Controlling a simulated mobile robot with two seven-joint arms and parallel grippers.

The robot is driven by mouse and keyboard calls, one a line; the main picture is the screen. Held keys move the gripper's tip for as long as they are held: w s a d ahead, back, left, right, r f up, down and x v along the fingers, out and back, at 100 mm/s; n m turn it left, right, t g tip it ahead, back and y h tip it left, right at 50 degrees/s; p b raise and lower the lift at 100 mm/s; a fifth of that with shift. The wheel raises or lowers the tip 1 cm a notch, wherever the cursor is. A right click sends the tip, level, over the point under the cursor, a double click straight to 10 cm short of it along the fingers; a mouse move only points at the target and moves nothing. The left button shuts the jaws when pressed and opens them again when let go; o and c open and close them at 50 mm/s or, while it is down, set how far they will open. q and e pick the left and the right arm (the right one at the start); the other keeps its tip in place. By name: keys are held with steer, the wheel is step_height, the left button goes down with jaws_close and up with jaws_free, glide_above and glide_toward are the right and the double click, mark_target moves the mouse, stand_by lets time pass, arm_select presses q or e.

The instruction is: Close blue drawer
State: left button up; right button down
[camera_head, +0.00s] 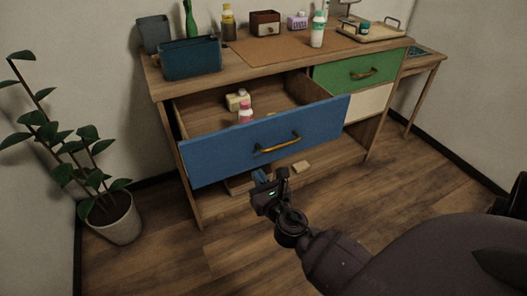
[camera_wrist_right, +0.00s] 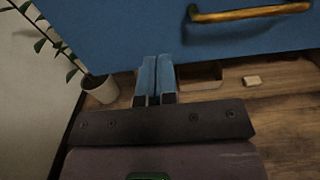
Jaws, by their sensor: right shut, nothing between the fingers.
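The blue drawer (camera_head: 225,152) is pulled well out of the wooden dresser, with its inside open to view. A brass handle (camera_head: 277,143) is on its front. Inside are a pale yellowish item (camera_head: 238,100) and a small bottle with a pink cap (camera_head: 246,112). My right gripper (camera_head: 262,176) is just below the drawer front, under the handle, and appears in front of it. In the right wrist view its blue fingertips (camera_wrist_right: 156,76) are together and empty, with the drawer front (camera_wrist_right: 150,35) and handle (camera_wrist_right: 250,14) above them. I cannot tell whether they touch the drawer. My left gripper is not in view.
The dresser top (camera_head: 265,50) carries dark bins (camera_head: 190,59), bottles (camera_head: 317,30) and a tray (camera_head: 370,32). A green drawer (camera_head: 355,73) and a white drawer (camera_head: 368,103) at the right look shut. A potted plant (camera_head: 114,222) stands at left. The floor (camera_head: 215,260) in front is clear.

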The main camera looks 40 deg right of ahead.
mark_target(242, 152)
steer(key=x, duration=0.7)
steer(key=shift+w+f+b, duration=0.15)
steer(key=shift+w+b, duration=0.2)
steer(key=shift+w+d, duration=0.2)
steer(key=shift+w, duration=0.4)
